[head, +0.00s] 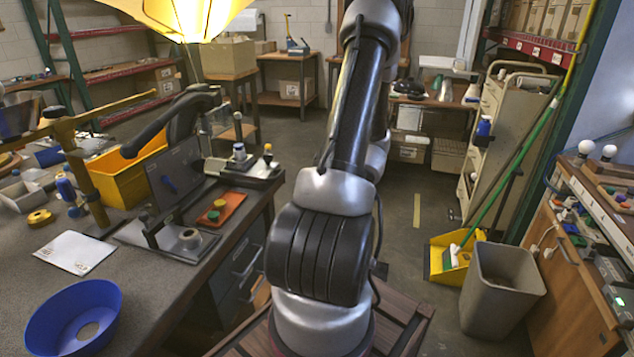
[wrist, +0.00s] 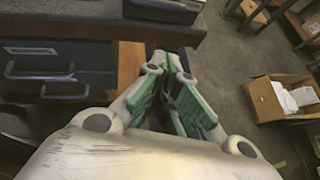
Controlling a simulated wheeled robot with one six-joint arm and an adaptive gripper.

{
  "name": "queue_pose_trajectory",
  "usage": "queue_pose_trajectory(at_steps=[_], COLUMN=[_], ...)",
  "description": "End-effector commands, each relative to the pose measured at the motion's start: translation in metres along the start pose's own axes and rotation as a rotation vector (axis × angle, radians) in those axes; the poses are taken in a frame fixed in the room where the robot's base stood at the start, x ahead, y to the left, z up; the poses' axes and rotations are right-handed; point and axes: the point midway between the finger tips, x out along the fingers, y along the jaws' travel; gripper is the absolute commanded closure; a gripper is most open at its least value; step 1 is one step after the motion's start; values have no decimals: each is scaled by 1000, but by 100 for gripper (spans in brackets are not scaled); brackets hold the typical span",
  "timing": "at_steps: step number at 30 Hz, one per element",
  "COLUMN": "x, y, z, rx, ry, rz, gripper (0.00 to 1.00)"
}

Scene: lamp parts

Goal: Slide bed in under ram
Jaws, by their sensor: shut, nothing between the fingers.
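A dark press-like fixture (head: 175,182) with a long black curved lever stands on the left workbench. A flat plate (head: 150,238) carrying a metal ring (head: 190,238) reaches out at its front, toward the bench edge; I take it to be the bed. I cannot clearly make out the ram. My gripper (wrist: 168,72) shows in the wrist view, shut and empty, its green-padded fingers near the bench's front edge and apart from the fixture. In the head view my gripper is not visible; my arm rises through the middle.
On the workbench (head: 140,300) lie a blue bowl (head: 70,322), a white paper (head: 75,252), a yellow bin (head: 125,172) and an orange tray (head: 221,209). Drawers (wrist: 55,70) lie below the bench edge. A cardboard box (wrist: 262,100) stands on the floor. A grey bin (head: 500,290) stands right.

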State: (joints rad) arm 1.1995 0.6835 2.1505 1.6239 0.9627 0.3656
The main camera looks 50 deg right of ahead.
Motion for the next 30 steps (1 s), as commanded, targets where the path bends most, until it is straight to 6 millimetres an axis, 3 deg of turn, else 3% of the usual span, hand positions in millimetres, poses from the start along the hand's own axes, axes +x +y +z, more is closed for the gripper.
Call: queue_pose_trajectory(at_steps=[1, 9, 23, 30], x=[9, 24, 27, 54], y=[1, 0, 0, 10], z=[2, 30, 35, 52], rx=[-2, -2, -1, -3], ry=[0, 0, 0, 0], rz=[3, 1, 0, 3], gripper=[100, 100, 100, 100])
